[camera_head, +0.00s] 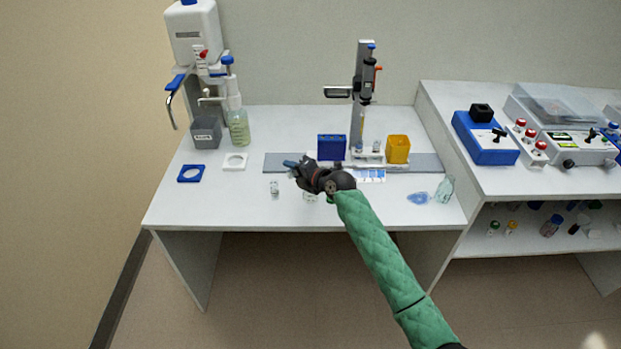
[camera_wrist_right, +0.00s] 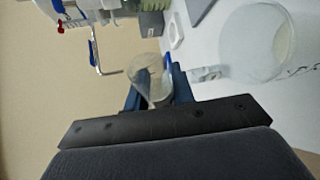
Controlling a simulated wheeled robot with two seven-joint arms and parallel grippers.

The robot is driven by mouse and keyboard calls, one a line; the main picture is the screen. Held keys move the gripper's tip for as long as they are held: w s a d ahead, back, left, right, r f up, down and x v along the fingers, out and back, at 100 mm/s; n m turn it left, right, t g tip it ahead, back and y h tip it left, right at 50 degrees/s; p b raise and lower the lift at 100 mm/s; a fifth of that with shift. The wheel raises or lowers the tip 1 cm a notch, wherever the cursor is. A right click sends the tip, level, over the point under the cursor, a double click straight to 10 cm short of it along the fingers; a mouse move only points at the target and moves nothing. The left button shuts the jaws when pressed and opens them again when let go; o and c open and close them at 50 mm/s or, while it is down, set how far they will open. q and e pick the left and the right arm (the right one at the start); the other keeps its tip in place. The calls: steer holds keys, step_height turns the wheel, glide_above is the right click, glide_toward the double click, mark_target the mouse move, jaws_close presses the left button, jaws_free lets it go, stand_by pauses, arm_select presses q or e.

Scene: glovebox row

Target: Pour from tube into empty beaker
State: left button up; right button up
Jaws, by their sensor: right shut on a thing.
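My right gripper (camera_head: 293,165) is above the front middle of the table, fingers toward the left. In the right wrist view its blue fingers (camera_wrist_right: 157,92) are shut on a clear tube (camera_wrist_right: 149,84); I cannot tell how much is in it. A small clear glass vessel (camera_head: 275,188) stands on the table just below and left of the gripper. Another clear piece (camera_head: 310,197) is partly hidden under my wrist. In the right wrist view a large round clear vessel (camera_wrist_right: 256,48) and a small clear piece (camera_wrist_right: 207,73) show to the right of the fingers. My left gripper is out of view.
A blue rack (camera_head: 331,147), an orange box (camera_head: 397,148) and a tall stand (camera_head: 362,95) are behind the gripper. A clear glass vessel (camera_head: 445,188) is at the right edge. A dispenser (camera_head: 195,35) and bottle (camera_head: 238,125) stand back left. The front left tabletop is clear.

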steer(key=n+h, duration=0.2)
steer(key=f+n+h+p, duration=0.1)
steer(key=n, duration=0.1)
steer(key=shift+w+d+t, duration=0.2)
steer(key=shift+d+t, duration=0.1)
steer(key=shift+d, duration=0.05)
steer(key=shift+a+f+n+h+p, duration=0.25)
steer(key=shift+n+h+p, duration=0.2)
steer(key=shift+n, duration=0.25)
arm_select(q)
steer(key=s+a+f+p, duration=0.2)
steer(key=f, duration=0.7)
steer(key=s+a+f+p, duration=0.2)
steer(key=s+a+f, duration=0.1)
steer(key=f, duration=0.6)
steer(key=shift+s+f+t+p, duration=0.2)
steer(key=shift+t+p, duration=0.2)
arm_select(e)
steer(key=shift+s+a+f+n+t+h, duration=0.1)
steer(key=shift+s+a+n+t+h, duration=0.35)
steer(key=shift+n, duration=0.3)
steer(key=shift+s+a+n+t+h, duration=0.1)
steer(key=shift+a+n+t+h, duration=0.1)
steer(key=shift+a+n+h, duration=0.5)
steer(key=shift+s+a+f+n+t+h, duration=0.1)
steer(key=shift+s+a+n+t+h, duration=0.25)
steer(key=shift+n, duration=0.5)
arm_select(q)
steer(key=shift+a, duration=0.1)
